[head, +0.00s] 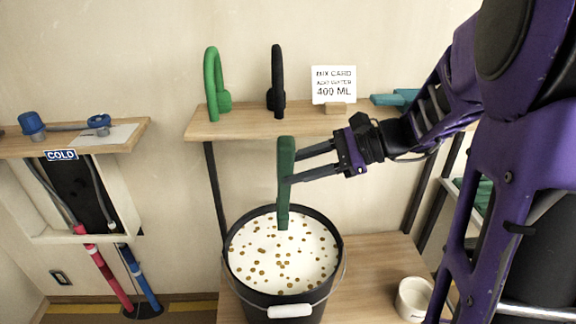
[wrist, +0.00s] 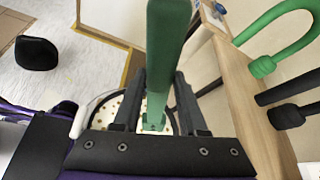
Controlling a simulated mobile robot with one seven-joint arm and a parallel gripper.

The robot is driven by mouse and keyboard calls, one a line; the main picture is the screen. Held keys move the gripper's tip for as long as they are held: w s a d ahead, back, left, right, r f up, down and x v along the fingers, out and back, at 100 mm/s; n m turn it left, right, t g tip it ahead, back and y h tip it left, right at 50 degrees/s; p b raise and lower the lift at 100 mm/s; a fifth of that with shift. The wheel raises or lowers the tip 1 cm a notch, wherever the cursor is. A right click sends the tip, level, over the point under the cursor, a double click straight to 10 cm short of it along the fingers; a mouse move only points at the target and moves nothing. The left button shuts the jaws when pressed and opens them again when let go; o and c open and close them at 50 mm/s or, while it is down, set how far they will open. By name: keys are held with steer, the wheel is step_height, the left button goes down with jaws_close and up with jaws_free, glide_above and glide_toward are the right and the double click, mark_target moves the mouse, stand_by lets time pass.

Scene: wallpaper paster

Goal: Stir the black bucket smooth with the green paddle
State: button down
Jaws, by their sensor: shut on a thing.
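The black bucket (head: 262,299) stands on the lower wooden bench and holds white paste dotted with many brown lumps (head: 285,255). The green paddle (head: 285,170) is upright, its lower end at the paste surface near the far side of the bucket. I cannot tell how deep it reaches. My gripper (head: 288,166) is shut on the paddle's upper part, above the bucket. In the wrist view the paddle (wrist: 166,60) stands between my fingers (wrist: 157,112), with the bucket's paste partly hidden behind them.
The upper shelf (head: 240,122) holds a green hooked tool (head: 213,85), a black hooked tool (head: 277,85), a mix card (head: 334,85) and a teal item (head: 394,98). A white bowl (head: 413,298) sits right of the bucket. The bucket's handle (head: 290,311) hangs at its front.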

step_height(320, 180, down, 12)
steer(key=b, duration=0.5)
stand_by(0.6)
steer(key=shift+w, duration=0.1)
stand_by(0.4)
